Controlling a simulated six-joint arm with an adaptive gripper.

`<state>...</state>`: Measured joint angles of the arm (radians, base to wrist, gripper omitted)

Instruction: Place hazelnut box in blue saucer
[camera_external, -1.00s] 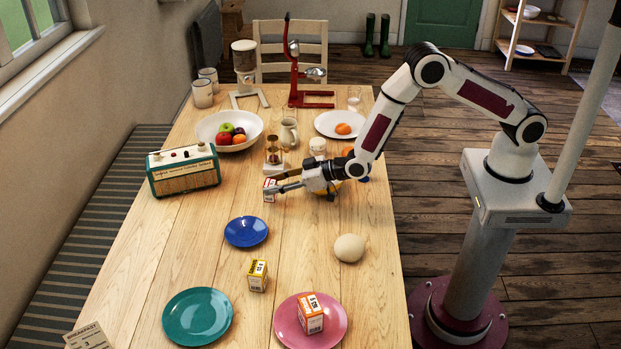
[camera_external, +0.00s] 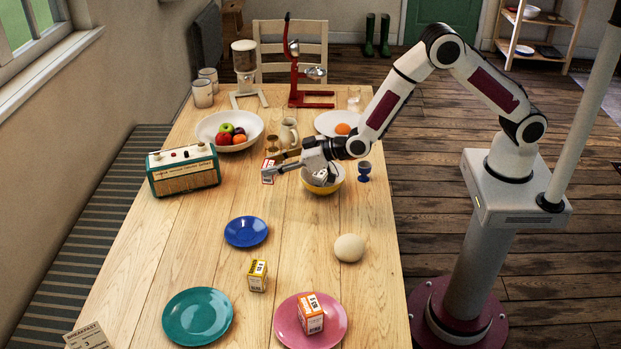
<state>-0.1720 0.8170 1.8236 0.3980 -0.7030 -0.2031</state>
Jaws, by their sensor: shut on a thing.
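My gripper (camera_external: 274,166) is shut on a small white-and-red box (camera_external: 267,172) and holds it above the table, beyond the blue saucer. The print on this box is too small to read, so I cannot tell from it whether it is the hazelnut box. The blue saucer (camera_external: 246,232) lies flat and empty in the middle of the table. A yellow box (camera_external: 257,276) stands on the bare wood nearer the camera. An orange-and-white box (camera_external: 310,314) stands on a pink plate (camera_external: 282,328).
A teal plate (camera_external: 197,316) is empty. A dough-coloured ball (camera_external: 349,248) lies right of the saucer. A yellow bowl (camera_external: 322,189) is under my wrist, with a blue egg cup (camera_external: 364,171) beside it. A radio (camera_external: 184,170) stands at left. The wood around the saucer is clear.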

